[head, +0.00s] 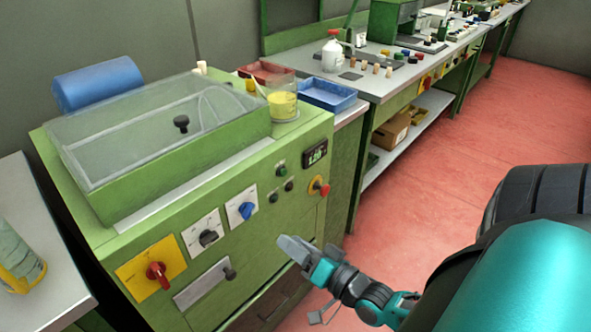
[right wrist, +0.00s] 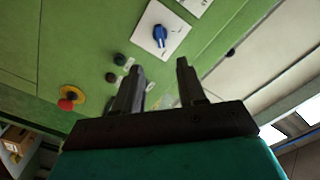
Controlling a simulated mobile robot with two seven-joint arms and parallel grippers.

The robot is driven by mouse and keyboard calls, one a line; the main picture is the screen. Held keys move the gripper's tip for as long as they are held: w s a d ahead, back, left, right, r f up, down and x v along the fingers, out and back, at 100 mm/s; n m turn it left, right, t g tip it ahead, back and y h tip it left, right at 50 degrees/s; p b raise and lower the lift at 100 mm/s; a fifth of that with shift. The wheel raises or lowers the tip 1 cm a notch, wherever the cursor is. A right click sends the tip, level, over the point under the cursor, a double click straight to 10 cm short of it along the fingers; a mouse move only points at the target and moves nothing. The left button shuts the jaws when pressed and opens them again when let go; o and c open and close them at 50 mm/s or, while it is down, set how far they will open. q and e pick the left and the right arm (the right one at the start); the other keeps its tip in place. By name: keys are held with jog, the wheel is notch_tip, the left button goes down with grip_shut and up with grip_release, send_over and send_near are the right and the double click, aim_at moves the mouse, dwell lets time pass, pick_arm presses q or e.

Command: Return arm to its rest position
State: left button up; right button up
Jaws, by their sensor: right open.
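My right gripper (head: 296,250) is in front of the green machine (head: 240,228), near its front panel at the lower right. In the right wrist view its two fingers (right wrist: 160,85) stand apart with nothing between them, and the panel is behind them. The blue knob (right wrist: 160,38) on its white plate is just beyond the fingertips there; it also shows in the head view (head: 245,210). My right arm (head: 520,275) comes in from the lower right. My left gripper is in neither view.
The machine has a clear lid (head: 150,130), a red knob (head: 157,272) and a red-and-yellow button (head: 318,186). Several corks stand on the far bench (head: 385,82). Red floor (head: 450,150) is clear at right.

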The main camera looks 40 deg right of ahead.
dwell(0.5)
jog(key=s+a+f+n+g, duration=0.2)
jog(key=a+f+n+g, duration=0.1)
jog(key=a+f+n, duration=0.1)
jog(key=s+a+f+n+g, duration=0.3)
jog(key=a+n, duration=0.3)
jog(key=a, duration=0.3)
jog(key=shift+a+f+n+g+y, duration=0.2)
jog(key=shift+f+n+g+y, duration=0.2)
jog(key=shift+g, duration=0.2)
